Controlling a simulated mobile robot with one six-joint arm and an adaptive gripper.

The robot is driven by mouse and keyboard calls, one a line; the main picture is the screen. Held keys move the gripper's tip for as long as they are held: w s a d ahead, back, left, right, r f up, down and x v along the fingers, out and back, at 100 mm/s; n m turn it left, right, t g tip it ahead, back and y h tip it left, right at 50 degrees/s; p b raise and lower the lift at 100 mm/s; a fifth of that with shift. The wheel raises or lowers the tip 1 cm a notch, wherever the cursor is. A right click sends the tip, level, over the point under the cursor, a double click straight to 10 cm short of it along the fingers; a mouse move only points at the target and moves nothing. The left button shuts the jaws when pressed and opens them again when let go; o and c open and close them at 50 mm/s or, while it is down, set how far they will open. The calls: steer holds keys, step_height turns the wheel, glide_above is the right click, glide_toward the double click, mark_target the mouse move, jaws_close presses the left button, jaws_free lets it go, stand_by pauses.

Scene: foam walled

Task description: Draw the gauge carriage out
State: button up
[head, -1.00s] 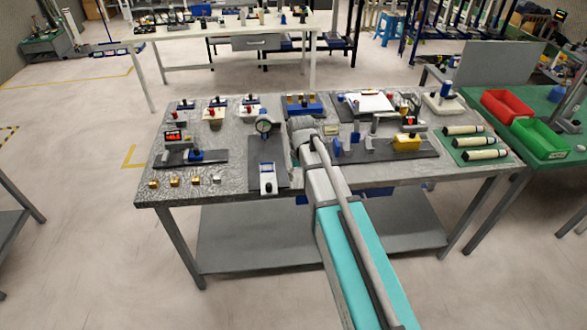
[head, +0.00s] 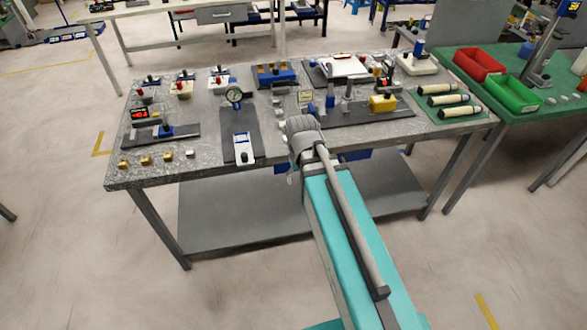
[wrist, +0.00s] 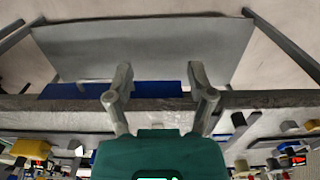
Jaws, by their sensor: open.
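A dial gauge (head: 235,96) stands on a dark plate (head: 240,122) on the grey table, with a white and blue block (head: 243,147) at the plate's front end. I cannot tell which part is the gauge carriage. My gripper (wrist: 160,78) is open and empty in the wrist view, its fingers over the table's front edge in the picture. The arm mostly hides it in the head view. A blue body (wrist: 110,90) shows beneath that edge.
A dark plate with a yellow block (head: 383,104) lies right of my arm. Several small brass and grey blocks (head: 145,160) line the front left edge. A lower shelf (head: 230,215) spans under the table. Red (head: 480,64) and green (head: 513,93) bins stand at right.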

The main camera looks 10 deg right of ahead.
steer(key=shift+s+d+f, duration=0.2)
steer(key=shift+s, duration=0.45)
steer(key=shift+s+d+f, duration=0.15)
steer(key=shift+s+f, duration=0.05)
steer(key=shift+s, duration=0.4)
